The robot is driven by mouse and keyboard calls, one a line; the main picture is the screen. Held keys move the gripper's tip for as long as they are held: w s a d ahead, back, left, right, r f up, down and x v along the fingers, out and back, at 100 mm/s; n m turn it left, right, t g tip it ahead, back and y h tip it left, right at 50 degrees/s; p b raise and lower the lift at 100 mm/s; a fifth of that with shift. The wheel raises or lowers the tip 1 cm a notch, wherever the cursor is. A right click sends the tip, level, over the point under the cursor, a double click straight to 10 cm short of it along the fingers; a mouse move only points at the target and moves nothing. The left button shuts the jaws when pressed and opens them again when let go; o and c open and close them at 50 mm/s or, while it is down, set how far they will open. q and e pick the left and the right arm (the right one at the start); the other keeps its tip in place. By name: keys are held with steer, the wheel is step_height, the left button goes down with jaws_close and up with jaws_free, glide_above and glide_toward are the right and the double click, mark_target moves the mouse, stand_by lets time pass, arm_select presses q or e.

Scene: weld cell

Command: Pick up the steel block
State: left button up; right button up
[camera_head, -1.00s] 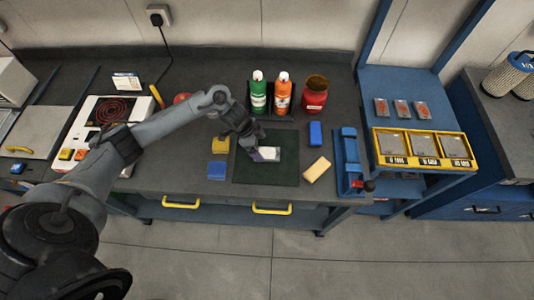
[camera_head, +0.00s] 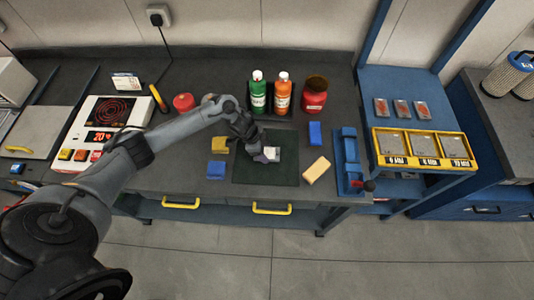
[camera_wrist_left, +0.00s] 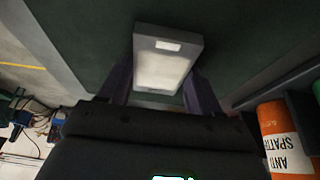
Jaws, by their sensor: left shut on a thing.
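The steel block (camera_head: 272,153) is a pale grey rectangular piece at the dark green mat (camera_head: 265,176) on the bench. My left gripper (camera_head: 264,156) is shut on the steel block and covers its left part in the head view. In the left wrist view the block (camera_wrist_left: 165,62) sits between the two fingers of my left gripper (camera_wrist_left: 162,88), with its far end sticking out past them. I cannot tell whether the block touches the mat. My right gripper is not in view.
Green (camera_head: 258,92) and orange (camera_head: 283,92) bottles and a red jar (camera_head: 315,95) stand behind the mat. Yellow (camera_head: 220,145) and blue (camera_head: 216,169) blocks lie left of it. A blue block (camera_head: 315,133), a tan block (camera_head: 316,169) and a blue vise (camera_head: 349,160) are to the right.

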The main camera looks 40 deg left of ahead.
arm_select(q)
steer(key=c, duration=0.7)
steer(key=shift+r, duration=0.1)
jaws_close()
steer(key=shift+r, duration=0.1)
